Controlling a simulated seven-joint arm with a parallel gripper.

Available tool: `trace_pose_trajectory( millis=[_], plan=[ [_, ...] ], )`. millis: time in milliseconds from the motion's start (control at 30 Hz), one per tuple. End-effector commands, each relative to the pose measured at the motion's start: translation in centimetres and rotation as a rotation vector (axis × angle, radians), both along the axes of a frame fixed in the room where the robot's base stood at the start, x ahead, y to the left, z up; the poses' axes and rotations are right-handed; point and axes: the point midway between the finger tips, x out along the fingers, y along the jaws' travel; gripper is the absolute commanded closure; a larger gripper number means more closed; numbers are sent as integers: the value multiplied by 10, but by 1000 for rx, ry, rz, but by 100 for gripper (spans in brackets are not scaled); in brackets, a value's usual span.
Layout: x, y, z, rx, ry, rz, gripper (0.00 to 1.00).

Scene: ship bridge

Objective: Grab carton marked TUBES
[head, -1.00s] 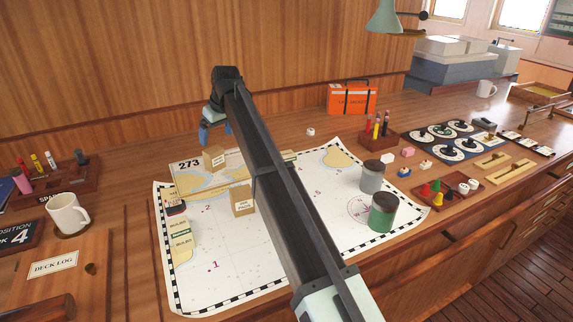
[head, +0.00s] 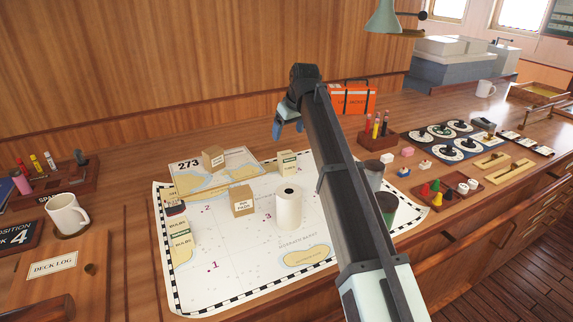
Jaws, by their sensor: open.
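Several small cartons stand on the chart (head: 240,275). A cream carton with a green band (head: 287,163) is at the back; its label is too small to read. A brown carton (head: 213,159) is further left, its label also unreadable. Another brown carton (head: 242,201) seems marked INK PADS. I cannot tell which is marked TUBES. My gripper (head: 287,131) is open and empty, above and behind the cream carton at the back.
A white roll (head: 289,210) stands mid-chart. A grey jar (head: 374,174) and a green jar (head: 388,205) are partly hidden by my arm. An orange case (head: 352,99) and a wooden marker rack (head: 378,140) stand behind right. A mug (head: 67,213) is at left.

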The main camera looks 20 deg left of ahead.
Motion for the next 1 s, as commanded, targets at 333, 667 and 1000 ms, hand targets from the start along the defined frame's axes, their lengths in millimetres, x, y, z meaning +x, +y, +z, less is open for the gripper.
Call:
trace_pose_trajectory(
  millis=[333, 667, 1000],
  plan=[
    [-25, -24, -12, 4, 36, -158, 17],
    [-12, -12, -53, 7, 40, -170, 17],
    [-1, -2, -88, 6, 40, -169, 17]
  ],
)
